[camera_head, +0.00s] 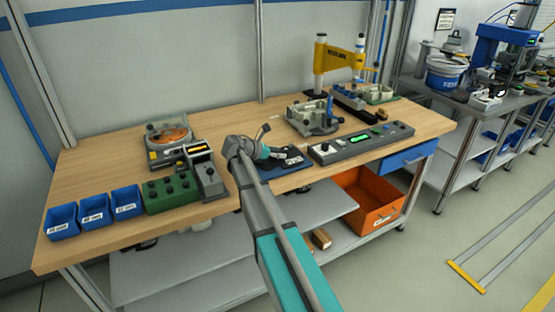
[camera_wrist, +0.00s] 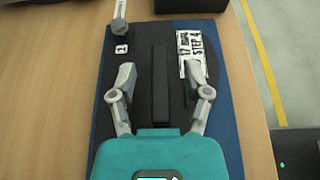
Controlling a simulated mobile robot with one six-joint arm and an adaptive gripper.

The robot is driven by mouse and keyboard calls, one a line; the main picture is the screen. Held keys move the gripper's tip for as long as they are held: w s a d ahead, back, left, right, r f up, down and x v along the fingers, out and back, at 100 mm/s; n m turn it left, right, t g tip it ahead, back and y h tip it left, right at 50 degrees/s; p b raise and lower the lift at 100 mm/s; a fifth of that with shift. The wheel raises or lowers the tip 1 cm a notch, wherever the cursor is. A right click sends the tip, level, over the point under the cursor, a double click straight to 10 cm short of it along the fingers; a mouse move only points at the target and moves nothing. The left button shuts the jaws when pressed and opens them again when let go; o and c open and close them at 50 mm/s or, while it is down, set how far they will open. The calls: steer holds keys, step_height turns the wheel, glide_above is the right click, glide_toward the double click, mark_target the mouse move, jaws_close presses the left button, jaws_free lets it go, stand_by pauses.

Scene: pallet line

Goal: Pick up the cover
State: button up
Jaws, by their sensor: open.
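In the wrist view a dark, flat piece with a raised black bar (camera_wrist: 160,60) lies on a blue board (camera_wrist: 231,125). It may be the cover, but I cannot tell for sure. My gripper (camera_wrist: 160,82) is open above it, with one finger on each side of the bar and no visible grip on it. The height of the fingertips over the piece is unclear. In the head view my gripper (camera_head: 274,154) is over the left part of the blue board (camera_head: 290,169), and my arm hides part of that area.
A control box with a green display (camera_head: 362,143) stands right of the board. A green button box (camera_head: 171,192) and blue bins (camera_head: 62,226) are to the left. A grey fixture (camera_head: 313,119) and a yellow press (camera_head: 338,60) stand behind. A white label (camera_wrist: 191,52) lies near the right finger.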

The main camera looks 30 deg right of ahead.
jaws_close()
steer(key=shift+r, duration=0.15)
stand_by(0.4)
step_height(320, 180, up, 2)
steer(key=p, duration=0.2)
steer(key=shift+r+p, duration=0.25)
steer(key=shift+p, duration=0.1)
steer(key=s+d+r+p, duration=0.8)
steer(key=s+r+p, duration=0.2)
steer(key=s, duration=0.1)
steer(key=shift+s+r, duration=0.15)
steer(key=shift+s, duration=0.1)
stand_by(0.4)
